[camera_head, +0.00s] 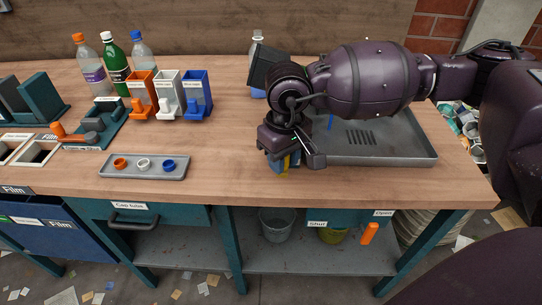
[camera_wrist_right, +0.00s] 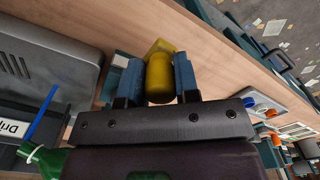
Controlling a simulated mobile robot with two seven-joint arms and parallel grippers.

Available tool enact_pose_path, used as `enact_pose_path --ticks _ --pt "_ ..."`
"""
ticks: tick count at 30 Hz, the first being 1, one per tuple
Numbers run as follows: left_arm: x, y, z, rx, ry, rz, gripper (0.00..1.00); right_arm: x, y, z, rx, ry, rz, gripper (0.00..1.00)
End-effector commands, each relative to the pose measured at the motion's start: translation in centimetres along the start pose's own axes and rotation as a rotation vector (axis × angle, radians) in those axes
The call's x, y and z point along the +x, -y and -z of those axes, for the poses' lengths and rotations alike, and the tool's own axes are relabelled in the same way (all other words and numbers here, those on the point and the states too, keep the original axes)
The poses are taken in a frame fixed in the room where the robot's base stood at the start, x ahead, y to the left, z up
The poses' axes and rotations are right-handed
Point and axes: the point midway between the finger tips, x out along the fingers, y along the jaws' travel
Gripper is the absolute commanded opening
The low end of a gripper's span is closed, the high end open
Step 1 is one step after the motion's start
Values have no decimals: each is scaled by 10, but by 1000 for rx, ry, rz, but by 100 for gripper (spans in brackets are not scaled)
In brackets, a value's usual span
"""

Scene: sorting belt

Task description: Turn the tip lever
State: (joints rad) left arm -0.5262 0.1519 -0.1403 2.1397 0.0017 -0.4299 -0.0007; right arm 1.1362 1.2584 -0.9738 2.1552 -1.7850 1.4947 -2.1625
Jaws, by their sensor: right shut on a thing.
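My right gripper (camera_head: 288,165) is over the front middle of the table in the head view, its fingers pointing down. In the wrist view its blue fingers (camera_wrist_right: 158,80) are shut on a yellow rounded piece (camera_wrist_right: 159,75); only a sliver of yellow shows in the head view. I cannot tell whether this piece is fixed or loose. An orange handle (camera_head: 369,233) hangs under the table front, between the labels "Shut" and "Open". Another orange lever (camera_head: 72,136) lies on the teal fixture at the left. No label names either as the tip lever. My left gripper is out of view.
A grey drip tray (camera_head: 420,154) lies to the right of my gripper. A cap tray (camera_head: 145,174) with three rings is at the front left. Orange, white and blue bins (camera_head: 197,92) and several bottles (camera_head: 116,64) stand behind. The table middle is clear.

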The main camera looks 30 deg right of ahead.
Motion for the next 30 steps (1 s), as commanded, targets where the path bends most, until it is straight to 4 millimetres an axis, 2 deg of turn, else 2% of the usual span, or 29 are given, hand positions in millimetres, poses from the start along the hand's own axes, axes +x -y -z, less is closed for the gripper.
enact_pose_path --ticks 10,26,27,30 --pt "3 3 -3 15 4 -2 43 0 -11 -9 -129 3 -1 0" --pt "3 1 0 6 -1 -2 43 -1 -13 -10 -147 1 -2 0" --pt "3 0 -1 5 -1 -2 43 -1 -13 -10 -147 1 -2 35" --pt "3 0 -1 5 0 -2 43 -1 -12 -9 -147 0 -1 51"
